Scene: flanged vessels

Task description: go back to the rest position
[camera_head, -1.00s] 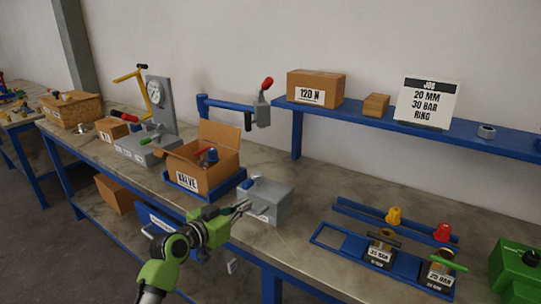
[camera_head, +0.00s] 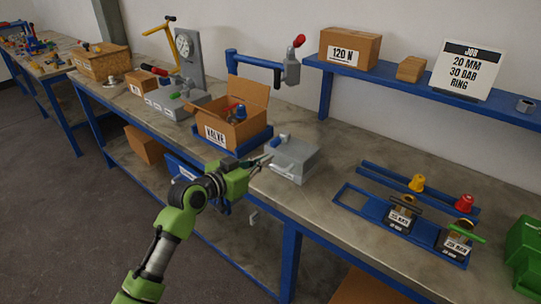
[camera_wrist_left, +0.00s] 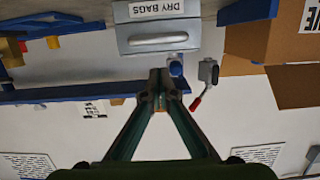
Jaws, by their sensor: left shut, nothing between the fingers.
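My left gripper (camera_head: 262,162) comes in from the left on a green arm, near the front edge of the workbench, just left of a grey box with a handle (camera_head: 292,158). Its fingers are together and hold nothing. In the left wrist view the fingers (camera_wrist_left: 160,75) meet at their tips, below the grey box (camera_wrist_left: 158,32), which is labelled DRY BAGS. Whether the fingers touch the box I cannot tell. My right gripper is not in view.
An open cardboard box marked VALVE (camera_head: 218,132) stands in a blue tray behind the gripper. Blue racks with labelled valves (camera_head: 402,215) are at right. A blue shelf (camera_head: 420,88) carries a 120 N box (camera_head: 350,48) and a job sign (camera_head: 467,68). Floor at left is clear.

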